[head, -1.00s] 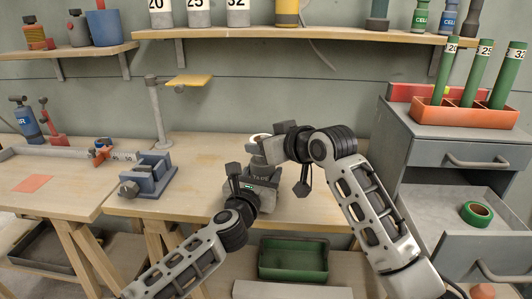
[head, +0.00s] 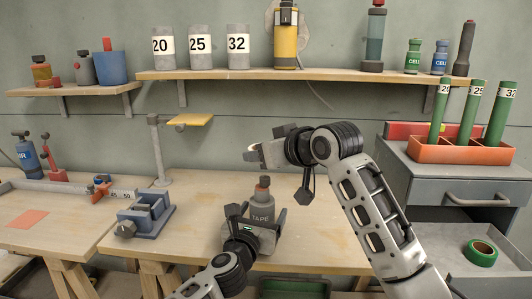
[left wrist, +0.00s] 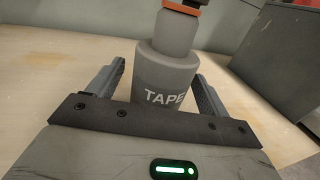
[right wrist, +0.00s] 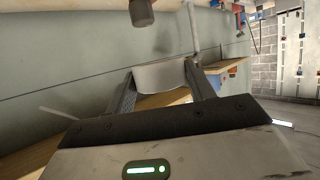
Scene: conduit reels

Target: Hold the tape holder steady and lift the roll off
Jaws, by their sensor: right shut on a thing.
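The tape holder (head: 262,211) is a grey stepped cylinder marked TAPE, with a red-orange top. It stands upright on the bench and also shows in the left wrist view (left wrist: 168,72). My left gripper (head: 252,228) is low at the holder, its fingers on either side of the body. In the left wrist view a gap shows between the left finger and the holder. My right gripper (head: 258,154) is shut on the white roll (right wrist: 160,76), which is up in the air above the holder and clear of its top. The roll is mostly hidden in the head view.
A blue-grey vise (head: 146,214) and a stand with a yellow plate (head: 190,120) are left of the holder. A grey drawer cabinet (head: 445,180) is at right, with a green tape roll (head: 481,252) in its drawer. A shelf (head: 300,75) runs above the bench.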

